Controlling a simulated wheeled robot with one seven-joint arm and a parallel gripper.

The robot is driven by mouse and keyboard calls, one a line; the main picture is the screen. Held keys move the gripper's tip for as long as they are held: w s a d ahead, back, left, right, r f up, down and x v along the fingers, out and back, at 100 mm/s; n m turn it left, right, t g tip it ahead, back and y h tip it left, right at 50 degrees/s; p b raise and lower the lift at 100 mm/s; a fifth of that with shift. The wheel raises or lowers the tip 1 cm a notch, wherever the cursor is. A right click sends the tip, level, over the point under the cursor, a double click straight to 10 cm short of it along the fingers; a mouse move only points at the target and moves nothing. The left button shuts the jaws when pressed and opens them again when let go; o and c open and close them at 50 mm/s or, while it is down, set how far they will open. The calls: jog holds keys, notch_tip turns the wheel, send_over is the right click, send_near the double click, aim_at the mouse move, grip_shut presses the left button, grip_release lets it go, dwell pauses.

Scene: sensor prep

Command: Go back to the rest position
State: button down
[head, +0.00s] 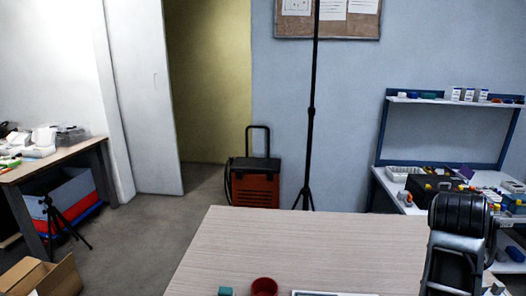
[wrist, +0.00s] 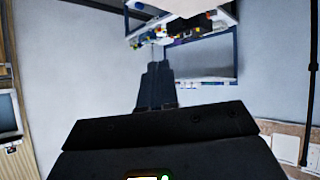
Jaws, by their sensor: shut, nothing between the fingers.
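My gripper (wrist: 156,66) shows in the wrist view as two dark fingers side by side, closed together with nothing between them. It is up in free air, with the blue-framed shelf bench far behind its tips. In the head view my own dark arm stands at the right edge of the table; I cannot make out the fingers there.
A pale wood table (head: 310,244) is in front, mostly bare. At its near edge are a red round container (head: 264,287), a small teal block (head: 225,291) and a white-edged flat item (head: 325,293). A blue shelf bench (head: 384,130) stands behind right, and a black pole (head: 311,110) behind the table.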

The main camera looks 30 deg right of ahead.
notch_tip(320, 180, up, 3)
jog(key=w+a+n+t+h, duration=0.2)
jog(key=a+n+t, duration=0.1)
jog(key=n+t, duration=0.45)
jog(key=s+a+f+n+t+y, duration=0.3)
jog(key=a+f+n+t+y, duration=0.35)
jog(key=a, duration=0.65)
jog(key=s+a+f+y, duration=0.1)
jog(key=s+a+y, duration=0.2)
jog(key=s+a, duration=0.7)
jog(key=s+a+f+g+y, duration=0.1)
jog(key=s+a+f+y, duration=0.1)
jog(key=s+a, duration=0.8)
jog(key=shift+s+a+n+y, duration=0.3)
jog(key=shift+s+a+y, duration=0.1)
jog(key=shift+a+y, duration=0.5)
